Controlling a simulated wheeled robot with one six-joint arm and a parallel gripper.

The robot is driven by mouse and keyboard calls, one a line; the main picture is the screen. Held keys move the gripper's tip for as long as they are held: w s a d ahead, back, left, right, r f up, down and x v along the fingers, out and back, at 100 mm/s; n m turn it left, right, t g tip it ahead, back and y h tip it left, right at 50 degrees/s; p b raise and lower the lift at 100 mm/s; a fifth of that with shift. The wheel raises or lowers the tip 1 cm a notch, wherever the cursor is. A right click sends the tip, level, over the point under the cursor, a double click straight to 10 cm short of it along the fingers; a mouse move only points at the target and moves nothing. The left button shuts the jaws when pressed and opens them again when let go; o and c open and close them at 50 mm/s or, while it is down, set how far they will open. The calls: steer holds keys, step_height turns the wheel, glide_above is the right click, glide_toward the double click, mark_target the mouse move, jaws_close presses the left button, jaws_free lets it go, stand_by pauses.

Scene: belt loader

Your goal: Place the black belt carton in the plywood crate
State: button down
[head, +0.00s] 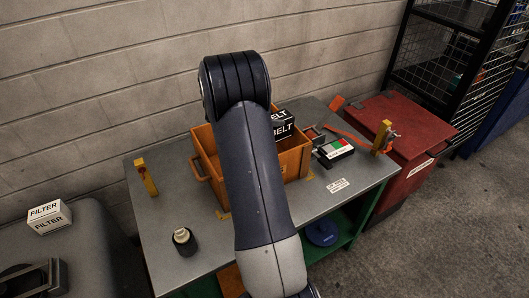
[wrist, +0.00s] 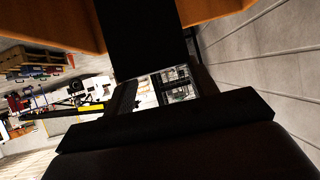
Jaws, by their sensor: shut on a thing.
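The black belt carton (head: 283,125), with white BELT lettering, shows beside my arm at the back right part of the plywood crate (head: 294,164). It is partly hidden by my arm. I cannot tell whether its bottom touches the crate floor. The crate is orange-brown, open at the top, and stands on the grey table. In the wrist view my gripper (wrist: 160,84) is shut on the black carton (wrist: 143,38), with orange crate walls (wrist: 60,18) on both sides of it. My gripper is hidden behind my arm in the head view.
A red cabinet (head: 410,125) is at the right. A FILTER carton (head: 49,217) sits at the left.

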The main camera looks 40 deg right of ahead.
steer(key=shift+f+p, duration=1.5)
steer(key=shift+f, duration=5.15)
steer(key=shift+f+b, duration=0.15)
steer(key=shift+b, duration=0.2)
steer(key=c, duration=0.5)
jaws_free()
steer(key=shift+p, duration=0.3)
steer(key=s+b+v, duration=0.1)
steer(key=b+v, duration=0.1)
steer(key=v, duration=0.5)
steer(key=shift+w+a+r, duration=0.25)
steer(key=shift+w+a, duration=0.05)
steer(key=shift+w, duration=0.25)
